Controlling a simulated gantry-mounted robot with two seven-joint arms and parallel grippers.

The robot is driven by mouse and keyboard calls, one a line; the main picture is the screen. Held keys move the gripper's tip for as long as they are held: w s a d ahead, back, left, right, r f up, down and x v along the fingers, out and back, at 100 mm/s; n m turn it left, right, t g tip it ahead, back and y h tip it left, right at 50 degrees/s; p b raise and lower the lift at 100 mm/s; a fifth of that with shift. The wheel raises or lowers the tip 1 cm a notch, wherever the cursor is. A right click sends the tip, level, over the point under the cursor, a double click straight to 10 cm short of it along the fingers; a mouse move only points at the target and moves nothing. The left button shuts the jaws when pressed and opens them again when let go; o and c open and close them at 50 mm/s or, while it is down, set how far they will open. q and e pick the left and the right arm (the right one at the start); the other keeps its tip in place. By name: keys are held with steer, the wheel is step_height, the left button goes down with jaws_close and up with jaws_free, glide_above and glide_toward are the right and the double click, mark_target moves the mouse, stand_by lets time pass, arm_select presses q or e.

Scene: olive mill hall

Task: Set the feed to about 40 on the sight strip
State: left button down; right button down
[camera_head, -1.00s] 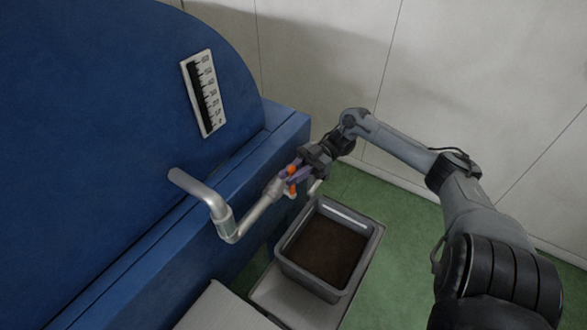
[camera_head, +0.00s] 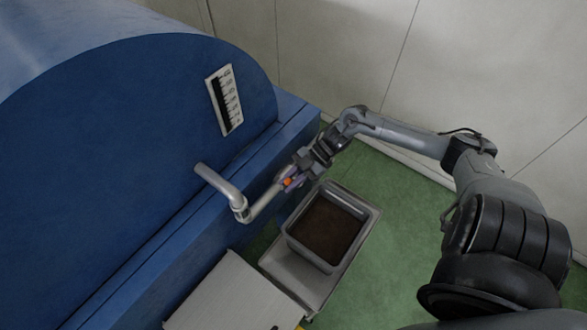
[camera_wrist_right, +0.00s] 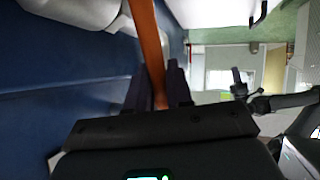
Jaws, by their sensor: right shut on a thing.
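The sight strip (camera_head: 225,100) is a white scale with a dark column on the end of the blue machine; its numbers are too small to read. A bent metal pipe (camera_head: 218,182) comes out of the machine below it. My right gripper (camera_head: 288,183) is at the outer end of this pipe, shut on an orange lever. In the right wrist view the orange lever (camera_wrist_right: 150,50) passes between the two dark purple fingers (camera_wrist_right: 155,90). My left gripper is not in view.
A grey bin (camera_head: 292,240) with dark brown contents stands on a light stand (camera_head: 287,268) below the gripper. The blue machine (camera_head: 110,130) fills the left. A pale box top (camera_head: 235,295) is at the front. Green floor (camera_head: 390,230) is clear at right.

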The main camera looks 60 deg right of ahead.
steer(key=shift+a+f+h+p, duration=0.3)
steer(key=shift+a+h+p, duration=0.1)
steer(key=shift+h+p, duration=0.15)
steer(key=shift+f, duration=0.1)
steer(key=c, duration=1.1)
jaws_free()
steer(key=shift+s+d+r, duration=0.15)
steer(key=shift+d+r, duration=0.05)
steer(key=shift+d, duration=0.05)
steer(key=v, duration=1)
steer(key=shift+r+p, duration=0.2)
steer(key=shift+p, duration=0.15)
